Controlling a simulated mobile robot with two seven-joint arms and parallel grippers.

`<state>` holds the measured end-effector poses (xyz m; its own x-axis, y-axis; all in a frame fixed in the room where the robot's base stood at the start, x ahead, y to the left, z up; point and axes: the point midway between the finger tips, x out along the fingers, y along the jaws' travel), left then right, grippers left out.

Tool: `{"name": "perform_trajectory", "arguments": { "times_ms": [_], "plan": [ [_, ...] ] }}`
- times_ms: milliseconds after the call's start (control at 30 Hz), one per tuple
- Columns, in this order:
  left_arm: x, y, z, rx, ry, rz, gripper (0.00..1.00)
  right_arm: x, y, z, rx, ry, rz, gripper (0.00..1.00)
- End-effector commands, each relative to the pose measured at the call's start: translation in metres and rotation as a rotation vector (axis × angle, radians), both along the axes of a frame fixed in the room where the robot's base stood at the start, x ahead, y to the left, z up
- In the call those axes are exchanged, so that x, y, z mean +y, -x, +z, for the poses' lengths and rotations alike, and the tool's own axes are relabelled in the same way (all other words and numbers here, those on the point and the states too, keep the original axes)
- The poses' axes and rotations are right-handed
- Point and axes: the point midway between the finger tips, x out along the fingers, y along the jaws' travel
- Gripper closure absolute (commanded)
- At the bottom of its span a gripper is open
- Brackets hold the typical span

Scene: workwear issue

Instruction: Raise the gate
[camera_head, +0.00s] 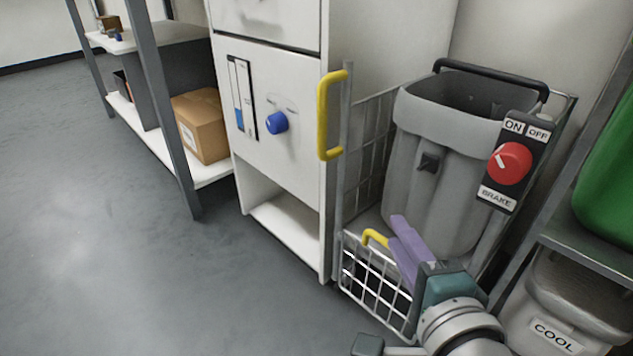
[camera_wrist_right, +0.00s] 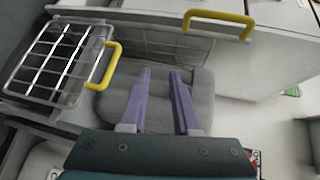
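The white wire gate (camera_head: 372,283) is low at the front of the cage that holds a grey bin (camera_head: 440,165). Its yellow handle (camera_head: 375,237) is at the gate's upper edge, partly behind my purple fingers. In the wrist view the gate (camera_wrist_right: 58,66) is at the left and its handle (camera_wrist_right: 112,66) is just left of my fingers. My right gripper (camera_head: 398,231) is open and empty. In the wrist view its two fingers (camera_wrist_right: 160,72) stand apart over the bin, with the handle outside them.
A second yellow handle (camera_head: 325,115) sits on the white cabinet (camera_head: 280,165) left of the cage. A red brake knob (camera_head: 510,163) is at the cage's right. A COOL bin (camera_head: 570,300) is close by on the right. The grey floor (camera_head: 110,230) at left is clear.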

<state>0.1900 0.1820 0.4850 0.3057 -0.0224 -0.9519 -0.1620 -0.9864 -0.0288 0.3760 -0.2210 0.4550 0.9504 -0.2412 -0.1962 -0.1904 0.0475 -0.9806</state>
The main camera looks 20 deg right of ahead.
Motion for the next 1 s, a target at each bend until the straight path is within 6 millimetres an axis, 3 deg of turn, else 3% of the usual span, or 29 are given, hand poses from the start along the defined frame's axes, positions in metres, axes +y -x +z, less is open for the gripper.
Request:
{"name": "perform_trajectory", "arguments": {
  "times_ms": [33,100,233,467,1000],
  "plan": [
    [0.000,0.000,-0.043,0.000,-0.001,-0.001,0.50,-0.003,0.001,-0.044,-0.018,-0.026,-0.030,0.70],
    [0.001,0.000,-0.066,0.001,-0.003,-0.001,0.50,-0.007,0.003,-0.067,-0.048,-0.056,-0.071,0.70],
    [0.002,0.000,-0.094,0.001,-0.007,-0.004,0.50,-0.014,0.006,-0.095,-0.087,-0.097,-0.128,0.70],
    [0.003,0.000,-0.107,0.001,-0.010,-0.006,0.50,-0.019,0.004,-0.105,-0.115,-0.121,-0.163,0.70],
    [0.002,0.000,-0.153,-0.001,-0.008,-0.005,0.50,-0.052,-0.076,-0.116,-0.114,-0.120,-0.161,0.70]
  ]
}}
